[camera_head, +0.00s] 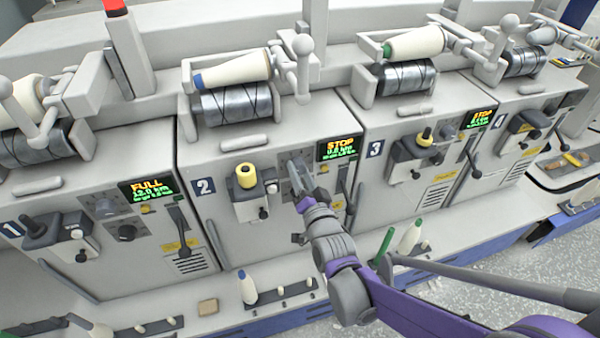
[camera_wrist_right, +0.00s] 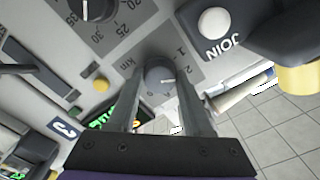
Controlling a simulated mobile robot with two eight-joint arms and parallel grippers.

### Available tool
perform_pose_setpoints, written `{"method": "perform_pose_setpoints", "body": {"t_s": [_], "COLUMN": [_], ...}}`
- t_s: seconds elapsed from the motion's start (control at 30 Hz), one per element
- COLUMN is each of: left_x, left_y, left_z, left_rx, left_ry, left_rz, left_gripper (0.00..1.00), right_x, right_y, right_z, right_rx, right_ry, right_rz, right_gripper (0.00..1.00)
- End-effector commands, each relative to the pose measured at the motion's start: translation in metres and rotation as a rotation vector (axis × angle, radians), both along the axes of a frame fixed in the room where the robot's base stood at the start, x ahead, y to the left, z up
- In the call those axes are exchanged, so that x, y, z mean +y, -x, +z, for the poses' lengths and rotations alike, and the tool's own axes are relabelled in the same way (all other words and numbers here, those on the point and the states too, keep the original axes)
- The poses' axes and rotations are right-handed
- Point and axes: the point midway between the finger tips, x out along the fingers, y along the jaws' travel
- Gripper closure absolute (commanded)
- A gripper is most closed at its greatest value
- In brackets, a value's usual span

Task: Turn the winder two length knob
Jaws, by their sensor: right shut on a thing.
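Winder two (camera_head: 222,228) is the unit with the "2" plate, second from the left in the head view. In the right wrist view, the right gripper (camera_wrist_right: 160,92) is shut on the grey length knob (camera_wrist_right: 160,76), one finger on each side. The knob has a white pointer line and sits on a grey scale plate marked "km". In the head view the fingers mostly hide it. My left gripper is not in view.
In the right wrist view, a larger dial (camera_wrist_right: 94,8) with numbers and a white JOIN button (camera_wrist_right: 213,22) sit close by. A yellow-topped part (camera_head: 246,176) stands left of the gripper in the head view. A bobbin (camera_head: 247,288) stands on the ledge below.

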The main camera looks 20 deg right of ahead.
Motion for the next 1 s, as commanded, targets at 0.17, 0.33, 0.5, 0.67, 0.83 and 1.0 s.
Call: {"method": "perform_pose_setpoints", "body": {"t_s": [0.17,0.33,0.5,0.67,0.83,1.0], "left_x": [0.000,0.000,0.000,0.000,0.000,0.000], "left_y": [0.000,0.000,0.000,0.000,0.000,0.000], "left_z": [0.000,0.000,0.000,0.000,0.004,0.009], "left_rx": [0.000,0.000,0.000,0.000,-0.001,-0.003], "left_ry": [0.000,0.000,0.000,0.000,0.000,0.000], "left_rz": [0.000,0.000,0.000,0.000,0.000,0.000], "left_gripper": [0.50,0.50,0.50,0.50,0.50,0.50], "right_x": [0.000,0.000,0.000,0.000,-0.001,-0.002], "right_y": [0.000,0.000,0.000,0.003,0.026,0.062], "right_z": [-0.001,0.000,0.000,0.000,0.001,0.001], "right_rx": [0.001,0.001,0.000,0.000,0.000,0.000], "right_ry": [0.001,0.001,0.002,0.001,0.001,0.002], "right_rz": [0.000,0.001,0.000,0.000,0.000,0.001], "right_gripper": [0.48,0.20,0.20,0.20,0.20,0.20]}}
